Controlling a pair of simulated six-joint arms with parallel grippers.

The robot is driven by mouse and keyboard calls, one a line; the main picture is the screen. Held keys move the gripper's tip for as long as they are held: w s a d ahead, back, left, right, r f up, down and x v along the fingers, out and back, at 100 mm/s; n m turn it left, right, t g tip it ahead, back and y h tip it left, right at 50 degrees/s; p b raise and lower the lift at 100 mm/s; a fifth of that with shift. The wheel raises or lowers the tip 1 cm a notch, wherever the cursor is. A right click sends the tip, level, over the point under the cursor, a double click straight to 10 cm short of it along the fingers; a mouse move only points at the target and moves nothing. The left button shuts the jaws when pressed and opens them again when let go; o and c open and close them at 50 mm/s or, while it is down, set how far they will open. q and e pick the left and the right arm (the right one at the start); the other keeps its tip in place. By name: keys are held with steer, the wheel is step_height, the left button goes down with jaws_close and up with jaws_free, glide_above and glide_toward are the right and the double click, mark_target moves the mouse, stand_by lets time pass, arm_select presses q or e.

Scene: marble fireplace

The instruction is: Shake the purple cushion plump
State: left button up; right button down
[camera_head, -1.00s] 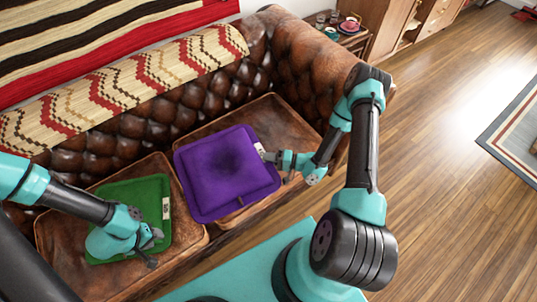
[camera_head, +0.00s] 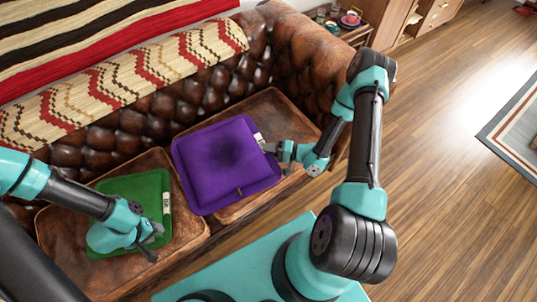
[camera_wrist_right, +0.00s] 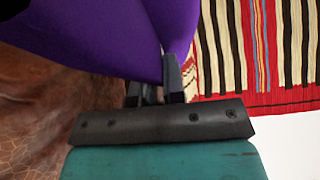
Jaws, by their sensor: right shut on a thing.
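The purple cushion (camera_head: 222,170) is square, with a dark dent in its middle and a small white label on its right edge. It is over the right seat of the leather sofa; I cannot tell how much of it rests on the seat. My right gripper (camera_head: 268,148) is shut on the cushion's right edge near the label. In the right wrist view the gripper's fingers (camera_wrist_right: 157,82) pinch the purple cloth (camera_wrist_right: 100,35). My left gripper (camera_head: 156,242) is open and empty, just over the green cushion (camera_head: 150,190) on the left seat.
The brown leather sofa (camera_head: 150,122) has a patterned throw (camera_head: 110,85) over its back. A side table (camera_head: 345,33) with cups stands past the right armrest.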

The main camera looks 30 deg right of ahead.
steer(key=shift+r, duration=0.3)
step_height(320, 180, down, 7)
steer(key=shift+f, duration=0.1)
stand_by(0.4)
step_height(320, 180, up, 7)
steer(key=shift+r, duration=0.1)
stand_by(0.4)
